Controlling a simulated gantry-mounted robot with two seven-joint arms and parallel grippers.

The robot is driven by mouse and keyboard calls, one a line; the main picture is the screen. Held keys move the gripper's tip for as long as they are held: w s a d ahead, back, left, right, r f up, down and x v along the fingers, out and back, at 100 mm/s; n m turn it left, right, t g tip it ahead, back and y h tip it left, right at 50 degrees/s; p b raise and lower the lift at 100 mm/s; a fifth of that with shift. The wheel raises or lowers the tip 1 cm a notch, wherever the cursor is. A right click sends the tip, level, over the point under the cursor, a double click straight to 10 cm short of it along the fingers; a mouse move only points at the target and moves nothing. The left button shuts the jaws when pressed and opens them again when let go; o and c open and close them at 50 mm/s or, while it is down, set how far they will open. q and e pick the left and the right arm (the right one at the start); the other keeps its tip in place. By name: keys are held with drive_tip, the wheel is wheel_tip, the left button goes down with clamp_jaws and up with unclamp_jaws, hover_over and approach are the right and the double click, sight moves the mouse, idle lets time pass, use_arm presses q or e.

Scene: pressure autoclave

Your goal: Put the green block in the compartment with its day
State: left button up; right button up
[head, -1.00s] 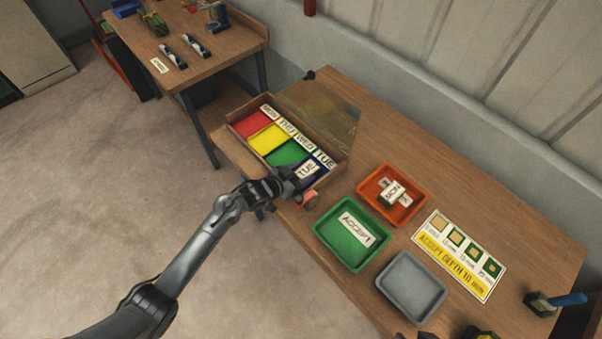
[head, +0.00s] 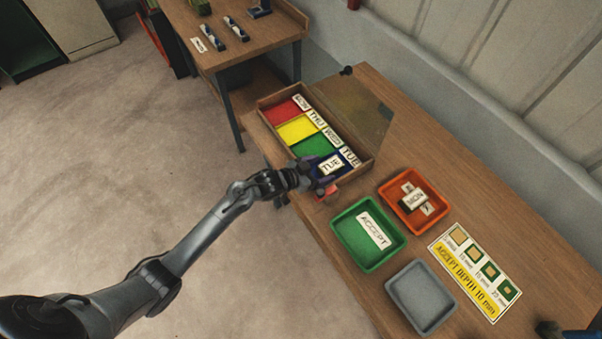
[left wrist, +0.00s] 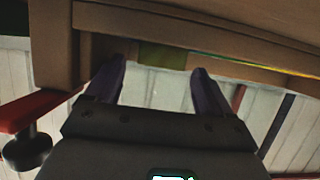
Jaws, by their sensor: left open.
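The compartment box (head: 262,112) has red, yellow, green and blue compartments, labelled MON, THU, WED and TUE. A block with a white TUE face (head: 331,165) is at the blue TUE compartment, at the box's near right end. Its sides are mostly hidden, so I cannot tell their colour. My left gripper (head: 313,178) is open at the box's near edge, right beside this block. In the left wrist view the open fingers (left wrist: 160,75) are apart, with a green patch beyond them; I cannot tell whether it is block or compartment.
A clear lid (head: 357,112) stands open behind the box. An orange tray (head: 387,188) holds a block marked MON (head: 413,199). A green ACCEPT tray (head: 342,225), an empty grey tray (head: 420,297) and a depth card (head: 478,270) lie on the bench. Another table (head: 270,50) stands behind.

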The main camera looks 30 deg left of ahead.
use_arm(q)
drive_tip(key=p+v, duration=0.1)
drive_tip(key=v, duration=0.8)
drive_tip(key=shift+s+a+r, duration=0.1)
drive_tip(key=shift+s+r, duration=0.05)
